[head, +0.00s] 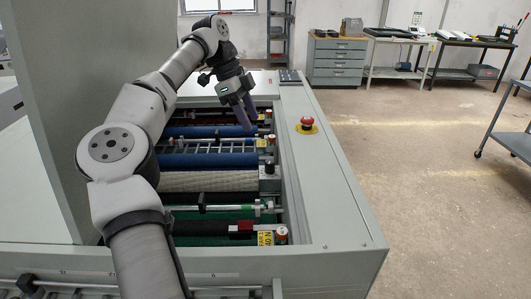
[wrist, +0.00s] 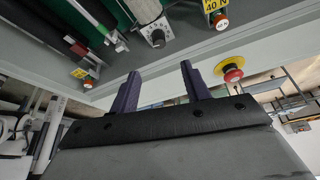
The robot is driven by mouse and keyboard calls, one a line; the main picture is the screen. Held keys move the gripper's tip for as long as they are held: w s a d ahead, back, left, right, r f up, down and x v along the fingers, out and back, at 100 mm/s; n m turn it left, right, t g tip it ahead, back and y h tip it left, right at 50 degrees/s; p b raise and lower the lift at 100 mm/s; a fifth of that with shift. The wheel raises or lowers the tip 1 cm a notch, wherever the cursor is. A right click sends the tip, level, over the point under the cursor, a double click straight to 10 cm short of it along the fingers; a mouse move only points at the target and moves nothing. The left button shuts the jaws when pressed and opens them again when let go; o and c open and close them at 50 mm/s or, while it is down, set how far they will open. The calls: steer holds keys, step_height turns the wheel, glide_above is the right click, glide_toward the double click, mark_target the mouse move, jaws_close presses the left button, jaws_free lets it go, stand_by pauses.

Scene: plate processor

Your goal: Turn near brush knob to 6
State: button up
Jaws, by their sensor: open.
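A black knob (head: 270,168) stands on the machine's right inner edge, at the end of the pale brush roller (head: 210,181) in the head view. In the wrist view a dial knob with a white scale (wrist: 156,38) sits beyond my fingertips; I cannot tell for certain whether it is the same knob, and its setting is too small to read. My gripper (head: 249,120) is open and empty, fingers pointing down, above the far rollers and farther back than the black knob. In the wrist view my gripper (wrist: 160,70) has its two dark fingers apart, touching nothing.
A red emergency stop (head: 307,122) on a yellow base sits on the right casing. Red-capped knobs (head: 281,233) line the inner edge, with yellow 40 N labels in the wrist view. A tall grey panel (head: 95,70) rises at left. Open floor lies right of the machine.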

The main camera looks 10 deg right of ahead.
mark_target(270, 161)
steer(key=p+x, duration=0.2)
steer(key=x, duration=1.1)
steer(key=shift+s+p, duration=0.15)
steer(key=shift+p, duration=0.15)
steer(key=c, duration=1)
steer(key=shift+d+r+m+p, duration=0.1)
steer(key=shift+m+p, duration=0.2)
steer(key=shift+m, duration=0.2)
steer(key=shift+m+g, duration=0.4)
steer(key=shift+m, duration=0.2)
steer(key=m, duration=0.2)
steer(key=m+g+y, duration=0.1)
steer(key=m, duration=0.1)
steer(key=shift+d+y+p, duration=0.1)
steer(key=shift+y+p, duration=0.2)
steer(key=m+y, duration=0.1)
steer(key=m, duration=0.2)
steer(key=m+y, duration=0.1)
steer(key=m, duration=0.2)
steer(key=shift+w+d+g, duration=0.1)
steer(key=shift+w+g, duration=0.1)
steer(key=shift+g, duration=0.1)
steer(key=shift+m, duration=0.3)
